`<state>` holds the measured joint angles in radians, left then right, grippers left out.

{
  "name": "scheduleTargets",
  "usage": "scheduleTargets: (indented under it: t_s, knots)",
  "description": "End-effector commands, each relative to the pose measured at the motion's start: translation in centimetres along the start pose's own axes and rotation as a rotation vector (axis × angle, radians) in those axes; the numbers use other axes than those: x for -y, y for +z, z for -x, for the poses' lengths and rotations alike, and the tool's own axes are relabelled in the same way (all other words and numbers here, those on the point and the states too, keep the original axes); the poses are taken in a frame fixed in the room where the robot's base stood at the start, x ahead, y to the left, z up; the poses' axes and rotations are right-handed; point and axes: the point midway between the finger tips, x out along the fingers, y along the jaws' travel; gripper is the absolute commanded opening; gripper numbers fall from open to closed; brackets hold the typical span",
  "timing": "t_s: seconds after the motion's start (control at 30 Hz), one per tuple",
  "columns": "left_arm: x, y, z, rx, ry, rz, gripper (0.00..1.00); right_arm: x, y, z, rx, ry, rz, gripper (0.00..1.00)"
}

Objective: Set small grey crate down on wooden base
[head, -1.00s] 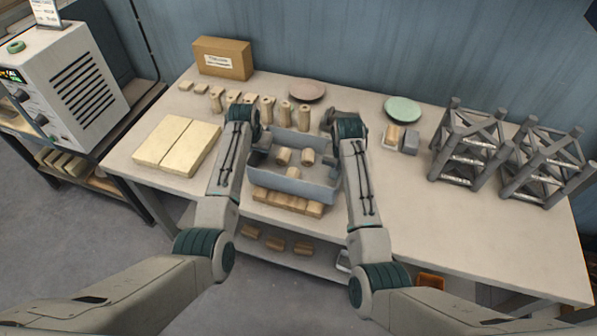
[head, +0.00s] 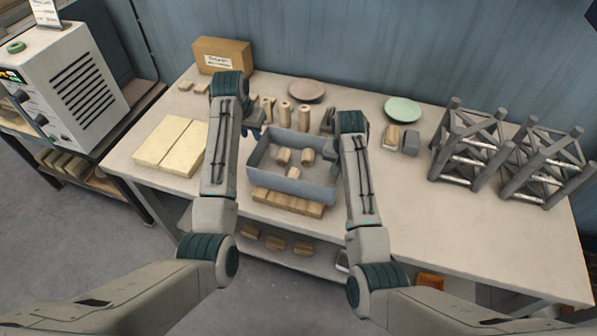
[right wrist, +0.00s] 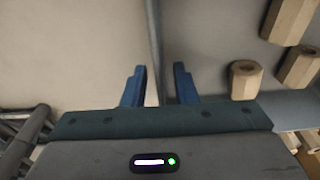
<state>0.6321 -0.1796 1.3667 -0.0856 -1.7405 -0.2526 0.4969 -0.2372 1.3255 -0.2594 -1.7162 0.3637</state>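The small grey crate (head: 318,187) rests on the wooden base (head: 288,203), whose slats show along its front edge. Several small wooden pieces lie inside the crate. My left gripper (head: 254,126) is off the crate, beyond its back left corner near the standing wooden pieces, and looks open and empty. My right gripper (right wrist: 159,85) is at the crate's right side. In the right wrist view its two blue fingers stand apart, with the thin crate wall (right wrist: 154,45) between them and gaps on both sides.
Standing wooden pieces (head: 285,113) are behind the crate. Pale blocks (head: 170,145) lie to the left, a cardboard box (head: 222,55) behind. A pink plate (head: 306,91) and green plate (head: 402,108) lie at the back. Grey racks (head: 460,150) stand right; the front right table is clear.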

Motion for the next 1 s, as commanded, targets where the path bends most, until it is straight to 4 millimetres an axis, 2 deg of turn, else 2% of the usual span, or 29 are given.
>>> scheduleTargets:
  t_s: [0.2,0.43,0.6,1.0]
  knots:
    - [0.0,0.0,0.0,0.000,0.000,0.000,0.26,0.0,-0.1,5.0,-0.004,-0.002,-0.001,0.26]
    - [0.0,0.0,-0.1,0.000,0.000,0.000,0.26,0.0,-0.1,8.6,-0.003,-0.001,-0.001,0.26]
    - [0.0,0.0,-0.1,0.000,0.000,0.000,0.26,0.0,0.0,9.5,-0.001,0.000,-0.001,0.26]
    - [0.0,0.0,-0.1,0.000,0.000,0.000,0.26,0.0,0.0,9.6,0.000,0.000,-0.001,0.26]
